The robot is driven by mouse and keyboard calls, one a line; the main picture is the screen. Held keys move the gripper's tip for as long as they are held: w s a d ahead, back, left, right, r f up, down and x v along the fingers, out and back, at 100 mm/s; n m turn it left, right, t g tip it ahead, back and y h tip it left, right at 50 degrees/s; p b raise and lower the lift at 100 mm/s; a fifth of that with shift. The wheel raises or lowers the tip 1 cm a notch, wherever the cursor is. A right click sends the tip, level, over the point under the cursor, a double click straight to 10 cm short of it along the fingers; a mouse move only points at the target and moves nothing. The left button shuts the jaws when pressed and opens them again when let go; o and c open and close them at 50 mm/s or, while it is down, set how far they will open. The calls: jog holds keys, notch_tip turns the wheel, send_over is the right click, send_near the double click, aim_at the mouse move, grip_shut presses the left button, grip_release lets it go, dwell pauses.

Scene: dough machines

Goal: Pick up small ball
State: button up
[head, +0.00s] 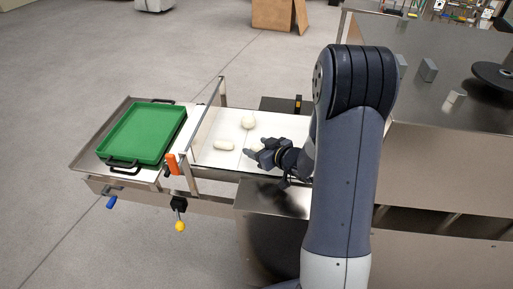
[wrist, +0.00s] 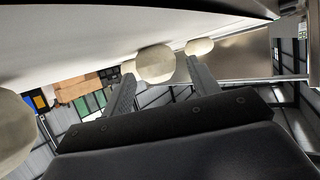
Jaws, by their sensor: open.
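A round pale dough ball (head: 248,122) and an elongated dough piece (head: 225,145) rest on the white belt (head: 208,159) in the head view. My gripper (head: 257,150) is low over the belt, nearer the camera than the round ball and right of the elongated piece. In the wrist view, my gripper (wrist: 160,68) is open. One dough piece (wrist: 155,64) appears between and beyond the fingertips, a second (wrist: 199,47) by the right fingertip, and a third (wrist: 12,128) at the left edge. I cannot tell which is the small ball. No dough is held.
A green tray (head: 140,133) with black handles sits on the metal shelf at the belt's left end. A clear guard with a metal frame (head: 223,92) spans the belt. An orange block (head: 171,164) is on the near side. The machine housing (head: 445,115) stands at the right.

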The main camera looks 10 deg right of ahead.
jog(key=shift+w+a+f, duration=0.25)
jog(key=shift+w, duration=0.25)
jog(key=shift+c, duration=0.5)
jog(key=c, duration=0.9)
